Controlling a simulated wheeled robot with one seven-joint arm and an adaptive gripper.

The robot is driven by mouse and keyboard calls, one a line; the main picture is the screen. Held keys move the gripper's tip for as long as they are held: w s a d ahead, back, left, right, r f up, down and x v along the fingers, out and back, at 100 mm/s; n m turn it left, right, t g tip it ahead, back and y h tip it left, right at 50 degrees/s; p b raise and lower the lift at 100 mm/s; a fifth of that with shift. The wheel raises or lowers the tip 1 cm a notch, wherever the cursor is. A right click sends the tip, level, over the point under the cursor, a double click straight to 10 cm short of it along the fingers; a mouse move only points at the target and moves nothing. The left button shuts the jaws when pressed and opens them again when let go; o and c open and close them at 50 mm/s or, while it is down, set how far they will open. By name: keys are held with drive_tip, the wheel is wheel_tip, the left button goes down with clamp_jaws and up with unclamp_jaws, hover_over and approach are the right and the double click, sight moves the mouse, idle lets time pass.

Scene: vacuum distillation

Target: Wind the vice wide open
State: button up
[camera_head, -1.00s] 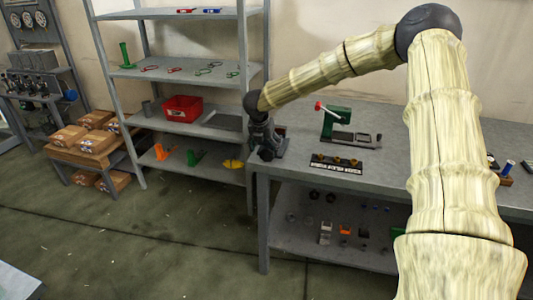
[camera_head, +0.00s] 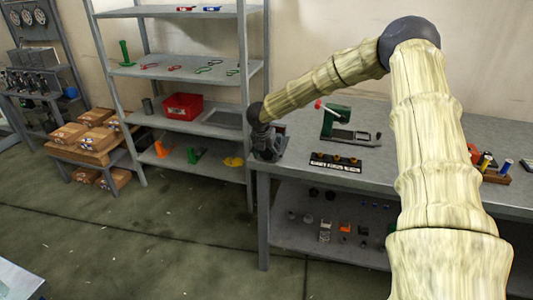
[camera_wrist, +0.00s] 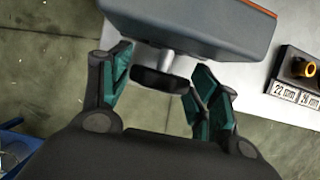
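The vice is a dark grey block with an orange stripe (camera_wrist: 205,25) at the top of the wrist view. A short metal shaft with a black end piece (camera_wrist: 160,80) sticks out of it towards me. In the head view the vice (camera_head: 279,131) is at the bench's left end, largely hidden by my wrist. My gripper (camera_wrist: 163,65) has its teal fingers apart, one on each side of the black end piece. I see no clear contact with it. In the head view my gripper is hard to make out. The vice's jaws are not clearly visible.
A black rack with brass-coloured pieces and size labels (camera_head: 336,162) lies to the right on the grey bench (camera_head: 400,165). Behind it stands a green device with a red-tipped lever (camera_head: 335,122). A shelf unit (camera_head: 215,128) with a red bin (camera_head: 183,106) stands left of the bench.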

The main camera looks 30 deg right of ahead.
drive_tip(key=c, duration=0.5)
drive_tip(key=shift+g+h+p, duration=0.45)
drive_tip(key=shift+g+h, duration=0.05)
drive_tip(key=o, duration=1)
drive_tip(key=v, duration=1.2)
